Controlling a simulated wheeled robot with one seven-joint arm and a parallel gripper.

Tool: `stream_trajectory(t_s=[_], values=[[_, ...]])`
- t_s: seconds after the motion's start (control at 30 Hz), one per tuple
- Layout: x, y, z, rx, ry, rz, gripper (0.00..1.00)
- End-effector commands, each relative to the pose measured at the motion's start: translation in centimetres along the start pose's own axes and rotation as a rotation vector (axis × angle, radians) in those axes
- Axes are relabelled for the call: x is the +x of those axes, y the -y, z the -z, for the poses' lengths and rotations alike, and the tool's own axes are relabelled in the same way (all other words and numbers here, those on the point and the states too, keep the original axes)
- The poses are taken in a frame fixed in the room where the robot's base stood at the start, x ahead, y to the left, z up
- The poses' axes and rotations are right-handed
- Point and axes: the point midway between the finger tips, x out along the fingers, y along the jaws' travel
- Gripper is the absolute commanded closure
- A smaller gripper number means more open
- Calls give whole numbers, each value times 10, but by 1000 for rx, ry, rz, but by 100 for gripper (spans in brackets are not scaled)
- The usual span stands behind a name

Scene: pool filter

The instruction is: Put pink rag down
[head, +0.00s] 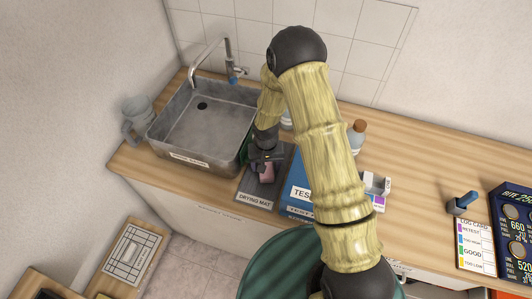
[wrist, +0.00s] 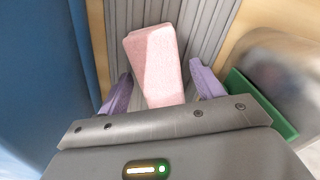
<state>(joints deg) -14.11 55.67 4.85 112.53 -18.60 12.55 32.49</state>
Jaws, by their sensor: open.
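The pink rag (wrist: 155,65) is a folded pink block between and beyond my fingertips in the wrist view. It lies on the grey ribbed drying mat (wrist: 203,22). My gripper (wrist: 160,92) is open, with purple fingers on either side of the rag and gaps beside it.
A metal sink (head: 172,118) with a faucet stands left of the mat. A blue test box (head: 297,190) is close on the right. A green item (wrist: 262,105) sits between gripper and sink. A clear jug (head: 137,112) stands left of the sink.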

Motion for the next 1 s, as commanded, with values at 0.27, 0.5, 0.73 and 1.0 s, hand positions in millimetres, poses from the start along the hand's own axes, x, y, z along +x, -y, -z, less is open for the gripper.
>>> stream_trajectory(t_s=[0.27, 0.5, 0.73, 1.0], values=[[-36, 0, 1, 1, -4, 1, 34], [-73, 0, 1, 0, -5, 1, 34], [-105, 0, 1, 1, -3, 0, 34], [-114, 1, 0, -2, 1, 0, 34]])
